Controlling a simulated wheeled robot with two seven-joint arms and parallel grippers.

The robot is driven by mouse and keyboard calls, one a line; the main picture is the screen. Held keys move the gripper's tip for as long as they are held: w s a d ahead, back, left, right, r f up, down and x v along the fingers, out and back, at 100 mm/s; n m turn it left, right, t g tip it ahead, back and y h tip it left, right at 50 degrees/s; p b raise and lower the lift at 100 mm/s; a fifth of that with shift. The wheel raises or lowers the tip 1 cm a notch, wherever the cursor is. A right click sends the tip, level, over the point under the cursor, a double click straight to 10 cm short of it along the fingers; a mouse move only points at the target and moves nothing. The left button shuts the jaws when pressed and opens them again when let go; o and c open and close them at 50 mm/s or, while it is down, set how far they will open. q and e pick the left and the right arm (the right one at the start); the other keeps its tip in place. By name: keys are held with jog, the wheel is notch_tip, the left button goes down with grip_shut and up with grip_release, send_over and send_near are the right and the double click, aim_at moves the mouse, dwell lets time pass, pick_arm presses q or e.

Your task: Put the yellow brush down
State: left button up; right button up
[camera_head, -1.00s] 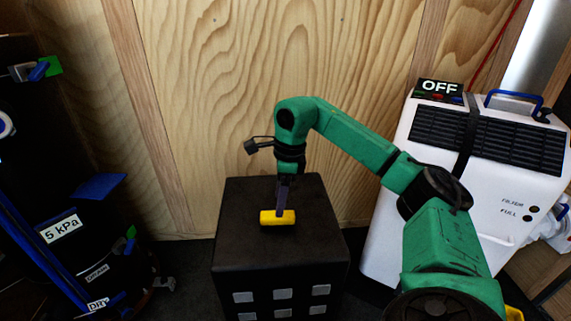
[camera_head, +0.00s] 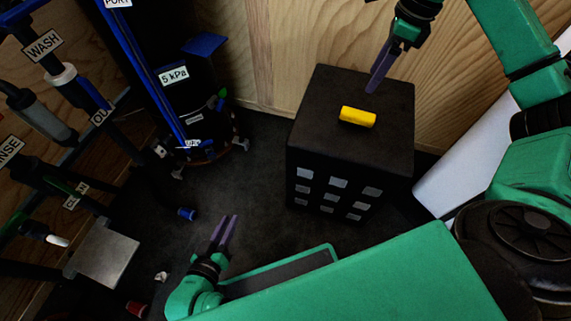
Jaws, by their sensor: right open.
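The yellow brush (camera_head: 358,117), a short block, lies on the top of the black box (camera_head: 325,85). My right gripper (camera_head: 374,88) is open, above and behind the brush and apart from it. Its purple fingers are seen almost side-on. My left gripper (camera_head: 229,218) is low at the bottom centre-left, over the dark floor and well away from the box. Its two purple fingers show a narrow gap with nothing between them.
A black unit with a "5 kPa" label (camera_head: 174,75) stands at the left back. A rack with hoses and a "WASH" label (camera_head: 42,44) is at far left. A white machine (camera_head: 465,160) is right of the box. Dark floor (camera_head: 245,180) lies clear left of the box.

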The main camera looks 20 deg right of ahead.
jog(key=a+f+n+g+y, duration=0.1)
jog(key=a+f+y, duration=0.15)
jog(key=a, duration=0.55)
jog(key=a+f+y, duration=0.2)
jog(key=a+f, duration=0.1)
jog(key=a, duration=0.4)
jog(key=s+a+r+m+t+y, duration=0.1)
jog(key=s+a+r+m+y, duration=0.15)
jog(key=a+m+y, duration=0.55)
jog(key=s+a+r+m+t+y, duration=0.25)
jog(key=a+y, duration=0.35)
jog(key=a, duration=0.5)
jog(key=w+d+f+m+t+h, duration=0.25)
jog(key=f+m+t, duration=0.3)
jog(key=m, duration=0.55)
jog(key=w+d+f+m+t+h, duration=0.2)
jog(key=d+f+m+t+h, duration=0.25)
jog(key=m, duration=0.65)
jog(key=s+f+m+h, duration=0.2)
jog(key=s+f+m, duration=0.1)
jog(key=f, duration=0.3)
jog(key=s+f+m+g+h, duration=0.1)
jog(key=s+f+m+h, duration=0.1)
jog(key=f+m, duration=0.3)
jog(key=s+f+m+g+h, duration=0.1)
jog(key=s+f+m+h, duration=0.1)
jog(key=s+f+m, duration=0.3)
notch_tip(320, 180, down, 3)
jog(key=shift+a+f, duration=0.1)
jog(key=shift+a, duration=0.35)
